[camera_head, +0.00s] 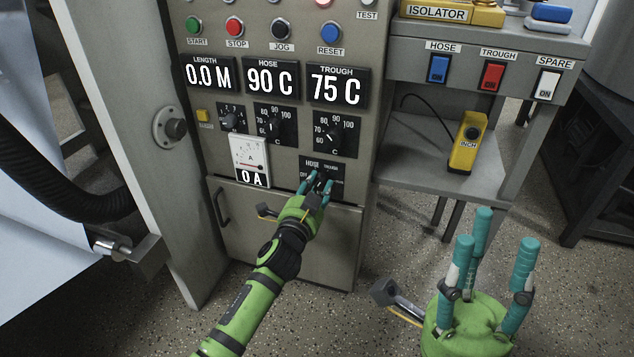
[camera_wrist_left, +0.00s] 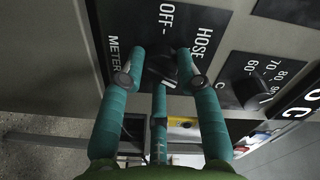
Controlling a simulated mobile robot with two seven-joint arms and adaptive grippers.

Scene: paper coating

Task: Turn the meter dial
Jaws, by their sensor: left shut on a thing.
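The meter dial (camera_wrist_left: 162,68) is a dark knob on a black plate low on the control cabinet. In the left wrist view, the words METER, OFF and HOSE show around it. In the head view, its plate (camera_head: 318,163) also shows HOSE and TROUGH, and my fingers cover the knob. My left gripper (camera_head: 317,184) has its teal fingers shut around the knob; they also show in the left wrist view (camera_wrist_left: 160,80). Which mark the knob points at is hard to tell. My right gripper (camera_head: 492,245) is open and empty at the lower right, away from the cabinet.
A white ammeter (camera_head: 249,153) reading 0 A sits left of the dial. Three scale knobs lie above, including the trough knob (camera_head: 332,137). A shelf (camera_head: 425,175) to the right bears a yellow INCH pendant (camera_head: 467,145). The floor below is clear.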

